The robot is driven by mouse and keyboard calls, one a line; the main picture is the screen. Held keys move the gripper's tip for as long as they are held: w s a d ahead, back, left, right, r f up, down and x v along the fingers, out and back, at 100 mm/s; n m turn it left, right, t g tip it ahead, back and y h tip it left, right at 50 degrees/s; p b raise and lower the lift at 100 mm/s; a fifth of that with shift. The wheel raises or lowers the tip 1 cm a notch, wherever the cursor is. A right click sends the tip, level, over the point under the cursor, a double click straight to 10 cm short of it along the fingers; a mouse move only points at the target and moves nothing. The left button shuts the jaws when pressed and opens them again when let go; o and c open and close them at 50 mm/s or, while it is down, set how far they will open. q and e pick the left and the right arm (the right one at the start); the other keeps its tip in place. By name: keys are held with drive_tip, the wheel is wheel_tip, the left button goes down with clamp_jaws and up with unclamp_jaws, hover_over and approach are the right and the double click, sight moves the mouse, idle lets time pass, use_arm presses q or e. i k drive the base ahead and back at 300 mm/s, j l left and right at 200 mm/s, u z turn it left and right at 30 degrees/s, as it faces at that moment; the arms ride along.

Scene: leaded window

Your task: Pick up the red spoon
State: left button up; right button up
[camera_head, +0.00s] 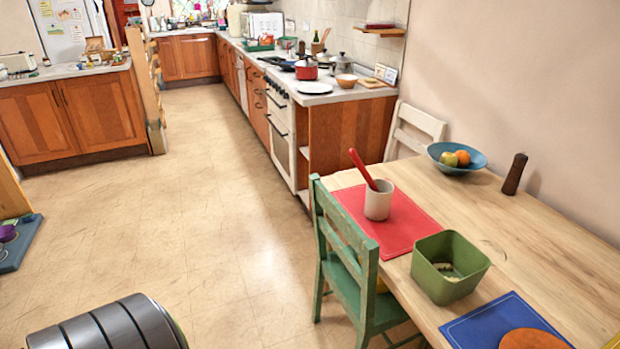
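The red spoon (361,168) stands tilted in a white cup (378,204), its handle leaning up to the left. The cup sits on a red placemat (408,228) on the wooden table at the right. The spoon's lower end is hidden inside the cup. Neither of my grippers shows in the head view.
On the wooden table (555,245) stand a green square container (436,284), a blue fruit bowl (476,166) and a dark pepper mill (515,174). A blue placemat (480,326) lies in front. A green chair (340,262) stands against the table's left edge.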

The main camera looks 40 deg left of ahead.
sight(351, 152)
drive_tip(key=u, duration=1.05)
drive_tip(key=z, duration=0.4)
drive_tip(key=i+j+z, duration=0.2)
drive_tip(key=j, duration=0.2)
drive_tip(key=i+j+z, duration=0.1)
drive_tip(key=j+z, duration=0.15)
drive_tip(key=j, duration=0.15)
drive_tip(key=j+z, duration=0.2)
drive_tip(key=j, duration=0.25)
drive_tip(key=i+j+z, duration=0.2)
drive_tip(key=j, duration=0.3)
drive_tip(key=k+l, duration=0.05)
drive_tip(key=k, duration=0.05)
